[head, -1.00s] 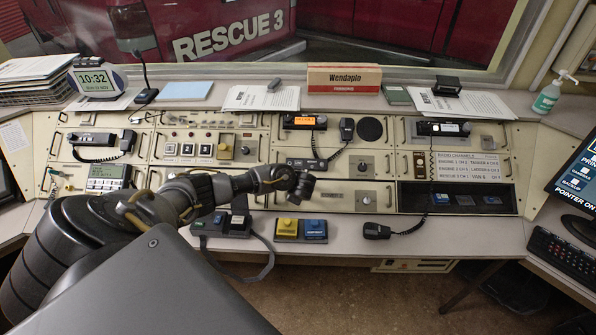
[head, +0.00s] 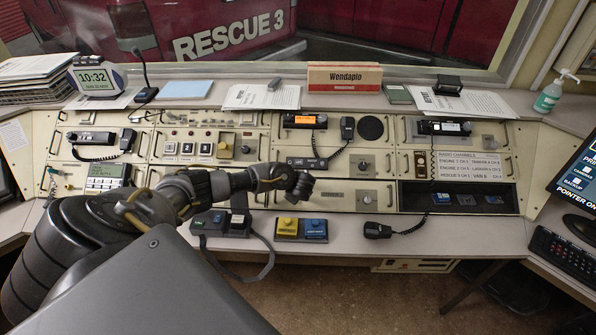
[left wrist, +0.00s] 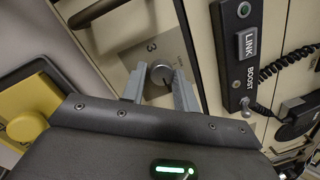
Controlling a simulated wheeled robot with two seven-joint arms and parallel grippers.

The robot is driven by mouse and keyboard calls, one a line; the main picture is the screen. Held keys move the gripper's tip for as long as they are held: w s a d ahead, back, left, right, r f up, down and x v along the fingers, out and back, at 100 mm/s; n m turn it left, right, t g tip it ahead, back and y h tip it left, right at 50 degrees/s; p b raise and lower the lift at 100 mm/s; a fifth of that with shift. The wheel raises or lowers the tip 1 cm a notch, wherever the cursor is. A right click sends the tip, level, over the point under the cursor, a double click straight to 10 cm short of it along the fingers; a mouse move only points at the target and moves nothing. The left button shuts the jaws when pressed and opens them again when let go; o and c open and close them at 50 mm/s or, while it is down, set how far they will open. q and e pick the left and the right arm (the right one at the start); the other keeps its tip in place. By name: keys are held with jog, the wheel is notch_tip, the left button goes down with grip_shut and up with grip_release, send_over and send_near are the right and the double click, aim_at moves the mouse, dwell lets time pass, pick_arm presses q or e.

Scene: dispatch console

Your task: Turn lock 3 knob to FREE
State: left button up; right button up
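The lock 3 knob (left wrist: 161,73) is a round grey knob on a metal plate (left wrist: 150,52) marked 3 in the left wrist view. My left gripper (left wrist: 159,80) has its two fingers apart, one on each side of the knob. I cannot tell whether either finger touches it. The knob's pointer and the FREE mark are not readable. In the head view my left gripper (head: 301,187) is over the middle of the console and hides the knob. My right gripper is not in view.
A yellow button (head: 287,225) and a blue button (head: 315,228) sit just in front. A black radio panel with a LINK button (left wrist: 247,42) lies beside the lock plate.

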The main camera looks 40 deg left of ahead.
pick_arm(q)
jog(key=o, duration=0.3)
jog(key=shift+o, duration=0.2)
jog(key=p+v, duration=0.4)
jog(key=v, duration=0.6)
jog(key=shift+s+r, duration=0.25)
jog(key=shift+r, duration=0.05)
jog(key=shift+d, duration=0.2)
